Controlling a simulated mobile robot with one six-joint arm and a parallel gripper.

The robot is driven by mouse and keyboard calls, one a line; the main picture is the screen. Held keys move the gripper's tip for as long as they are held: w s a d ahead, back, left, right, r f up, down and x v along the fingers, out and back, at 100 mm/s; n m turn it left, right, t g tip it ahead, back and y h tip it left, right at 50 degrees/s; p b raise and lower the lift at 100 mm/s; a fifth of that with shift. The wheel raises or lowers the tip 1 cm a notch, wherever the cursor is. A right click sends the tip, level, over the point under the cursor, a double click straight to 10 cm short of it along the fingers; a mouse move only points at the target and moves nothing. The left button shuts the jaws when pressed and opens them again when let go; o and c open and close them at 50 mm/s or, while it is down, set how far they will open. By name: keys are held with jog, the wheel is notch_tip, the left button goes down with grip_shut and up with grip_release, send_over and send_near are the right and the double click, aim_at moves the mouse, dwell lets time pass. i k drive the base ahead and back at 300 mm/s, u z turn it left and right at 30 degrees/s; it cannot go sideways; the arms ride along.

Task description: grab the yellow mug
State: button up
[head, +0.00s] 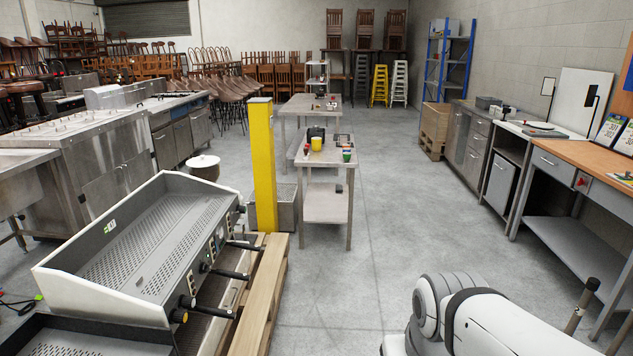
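A small yellow mug (316,144) stands on a narrow metal table (325,160) in the middle distance, right of a yellow post. A dark box-like item (316,132) is close behind it, and a small item with red and green (347,155) is to its right. The mug's handle is too small to make out. My arm shows at the bottom right, far from the mug. My gripper is not in view.
A yellow post (262,165) and a coffee machine (150,260) on a wooden pallet (262,290) stand at the left. Workbenches (560,155) line the right wall. The grey floor (385,225) between is clear. A second metal table (297,106) is behind.

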aim_at(315, 141)
jog(key=i, duration=3.2)
jog(key=z, duration=0.15)
